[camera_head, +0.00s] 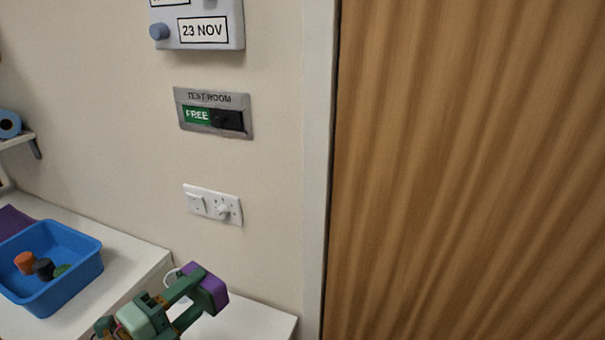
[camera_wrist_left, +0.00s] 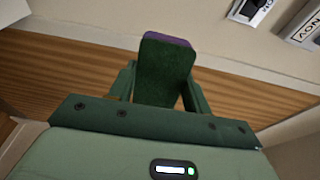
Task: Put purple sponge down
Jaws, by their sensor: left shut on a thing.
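The purple sponge (camera_head: 214,287) is held between the fingers of my left gripper (camera_head: 190,291), low in the middle of the head view. In the left wrist view the sponge (camera_wrist_left: 165,70) shows a dark green face and a thin purple edge between the fingers of my left gripper (camera_wrist_left: 160,88). The sponge is in front of the wall, above or near a low white surface (camera_head: 262,320); I see no clear contact with it. My right gripper is not in view.
A blue tray (camera_head: 85,272) holding an orange, a dark and a green piece stands on a white worktop (camera_head: 135,255) at left. A wooden door (camera_head: 470,170) fills the right.

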